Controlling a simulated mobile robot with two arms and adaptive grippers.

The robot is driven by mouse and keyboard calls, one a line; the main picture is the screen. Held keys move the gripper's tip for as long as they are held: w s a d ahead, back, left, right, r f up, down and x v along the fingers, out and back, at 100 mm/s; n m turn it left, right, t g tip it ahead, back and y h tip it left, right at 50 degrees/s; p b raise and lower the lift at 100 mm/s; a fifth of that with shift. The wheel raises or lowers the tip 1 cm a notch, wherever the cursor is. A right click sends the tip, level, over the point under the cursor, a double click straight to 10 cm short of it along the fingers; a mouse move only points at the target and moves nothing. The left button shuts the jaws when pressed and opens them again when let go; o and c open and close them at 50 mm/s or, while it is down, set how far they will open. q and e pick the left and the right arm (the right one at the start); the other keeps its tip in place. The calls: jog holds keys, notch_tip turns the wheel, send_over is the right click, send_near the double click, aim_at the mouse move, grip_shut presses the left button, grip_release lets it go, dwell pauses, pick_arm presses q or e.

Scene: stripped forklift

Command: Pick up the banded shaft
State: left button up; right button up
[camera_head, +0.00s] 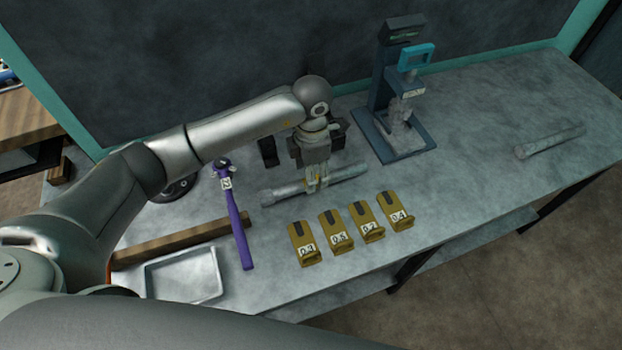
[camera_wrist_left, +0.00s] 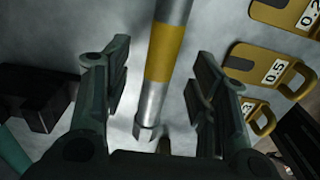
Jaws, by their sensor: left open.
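The banded shaft (camera_head: 345,173) is a grey metal rod lying on the grey workbench, below my left gripper. In the left wrist view the shaft (camera_wrist_left: 165,55) shows a yellow band and a notched end, and it runs between the two fingers. My left gripper (camera_head: 316,184) is open and points down over the middle of the shaft, hiding part of it in the head view. In the wrist view the gripper (camera_wrist_left: 160,100) has a clear gap on both sides of the shaft. I cannot tell how high the fingertips are above it. My right gripper is not in view.
A purple-handled tool (camera_head: 237,222), a wooden bar (camera_head: 180,242) and a grey tray (camera_head: 208,282) are to the left. A dark block (camera_head: 268,152), a test stand (camera_head: 390,90) and another grey rod (camera_head: 549,140) are also there.

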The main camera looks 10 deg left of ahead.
pick_arm(q)
notch_tip(320, 180, down, 2)
jog(key=shift+s+f+p, duration=0.15)
jog(key=shift+f+p, duration=0.1)
jog(key=shift+p, duration=0.05)
jog(key=shift+f, duration=0.5)
grip_shut()
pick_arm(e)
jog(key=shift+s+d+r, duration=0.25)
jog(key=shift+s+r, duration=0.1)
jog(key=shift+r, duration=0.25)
